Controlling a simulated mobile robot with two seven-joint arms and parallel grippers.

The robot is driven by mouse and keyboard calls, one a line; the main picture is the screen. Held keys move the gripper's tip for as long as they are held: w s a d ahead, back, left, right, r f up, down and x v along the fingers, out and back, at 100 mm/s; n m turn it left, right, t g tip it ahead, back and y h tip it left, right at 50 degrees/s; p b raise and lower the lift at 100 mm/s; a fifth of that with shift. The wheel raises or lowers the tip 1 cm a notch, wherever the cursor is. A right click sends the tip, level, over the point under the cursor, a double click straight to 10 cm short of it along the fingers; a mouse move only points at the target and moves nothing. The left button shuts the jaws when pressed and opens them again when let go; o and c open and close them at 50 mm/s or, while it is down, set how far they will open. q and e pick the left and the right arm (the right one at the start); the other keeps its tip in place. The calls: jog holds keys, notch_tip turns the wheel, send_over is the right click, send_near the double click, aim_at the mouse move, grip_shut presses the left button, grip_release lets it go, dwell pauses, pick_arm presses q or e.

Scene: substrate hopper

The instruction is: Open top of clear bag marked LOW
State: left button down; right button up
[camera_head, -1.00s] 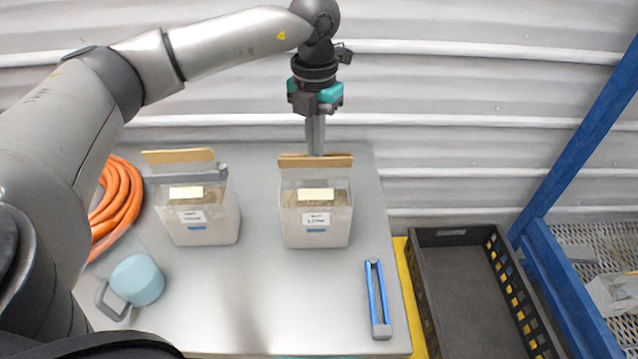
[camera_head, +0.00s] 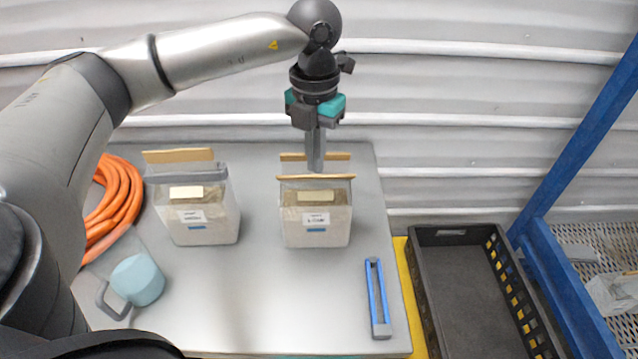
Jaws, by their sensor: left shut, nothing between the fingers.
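The clear bag (camera_head: 318,236) stands upright at the middle back of the table, part full of pale material. The small print on its white label seems to read LOW but is blurred. Its two tan top strips, the front one (camera_head: 290,178) and the back one (camera_head: 292,157), stand apart with a gap between them. My left gripper (camera_head: 316,170) points down at this gap, its fingers together and empty. The fingertips are just behind the front strip; I cannot tell whether they touch it. My right gripper is not in view.
A similar bag (camera_head: 205,232) with a grey clip (camera_head: 188,174) across its top stands to the left. A blue clip (camera_head: 384,305) lies at the right front. The table's front middle (camera_head: 260,310) is clear.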

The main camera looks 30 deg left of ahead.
pick_arm(q)
jog(key=shift+s, duration=0.1)
jog(key=shift+s+d+f+b, duration=0.2)
jog(key=shift+s+d, duration=0.25)
jog(key=shift+s, duration=0.2)
jog(key=shift+s+d+f+b, duration=0.2)
jog(key=shift+s+d, duration=0.25)
jog(key=shift+s, duration=0.25)
jog(key=shift+s+d+f+b, duration=0.2)
jog(key=shift+s+d, duration=0.25)
jog(key=shift+s, duration=0.2)
notch_tip(320, 180, up, 8)
jog(key=p, duration=0.5)
